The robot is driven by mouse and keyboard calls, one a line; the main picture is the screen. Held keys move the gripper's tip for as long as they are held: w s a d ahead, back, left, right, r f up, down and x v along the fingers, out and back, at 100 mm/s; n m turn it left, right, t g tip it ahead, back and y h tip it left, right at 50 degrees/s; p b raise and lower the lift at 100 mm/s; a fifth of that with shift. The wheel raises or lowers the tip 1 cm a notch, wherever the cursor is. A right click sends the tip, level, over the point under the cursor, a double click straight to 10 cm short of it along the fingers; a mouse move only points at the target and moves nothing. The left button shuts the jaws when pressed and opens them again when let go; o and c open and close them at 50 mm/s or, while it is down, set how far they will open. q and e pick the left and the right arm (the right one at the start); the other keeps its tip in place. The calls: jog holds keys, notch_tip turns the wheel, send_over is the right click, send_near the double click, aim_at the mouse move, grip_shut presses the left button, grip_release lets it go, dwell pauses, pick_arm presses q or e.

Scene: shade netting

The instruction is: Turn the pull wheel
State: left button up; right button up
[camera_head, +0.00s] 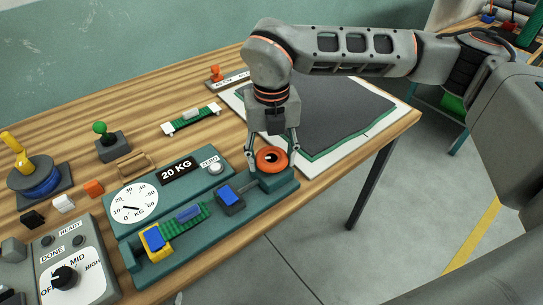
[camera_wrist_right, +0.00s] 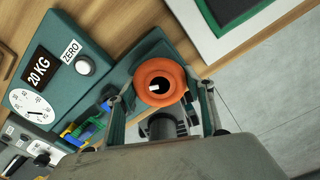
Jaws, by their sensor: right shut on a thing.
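The orange pull wheel (camera_head: 271,159) sits at the right end of the teal tester base. In the right wrist view the wheel (camera_wrist_right: 158,83) is round, with a dark centre hole bearing a white mark. My right gripper (camera_head: 270,160) points down over it, with one finger on each side. In the right wrist view my right gripper (camera_wrist_right: 158,100) is closed around the wheel's rim. A green strap (camera_head: 190,214) runs between a yellow clamp (camera_head: 156,242) and a blue-topped clamp (camera_head: 230,199). The dial (camera_head: 134,203) is beside a 20 KG label. My left gripper is not in view.
A control box (camera_head: 75,275) with a black knob stands at lower left. A green-knobbed lever (camera_head: 101,128) and a yellow-and-blue device (camera_head: 38,176) stand behind. A dark sheet on a white-edged board (camera_head: 228,95) lies beyond my gripper. The table's right edge is close.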

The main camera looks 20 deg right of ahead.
aim_at(271, 157)
jog(key=shift+r, duration=0.1)
jog(key=o, duration=1.1)
notch_tip(271, 157, up, 12)
dwell(1.1)
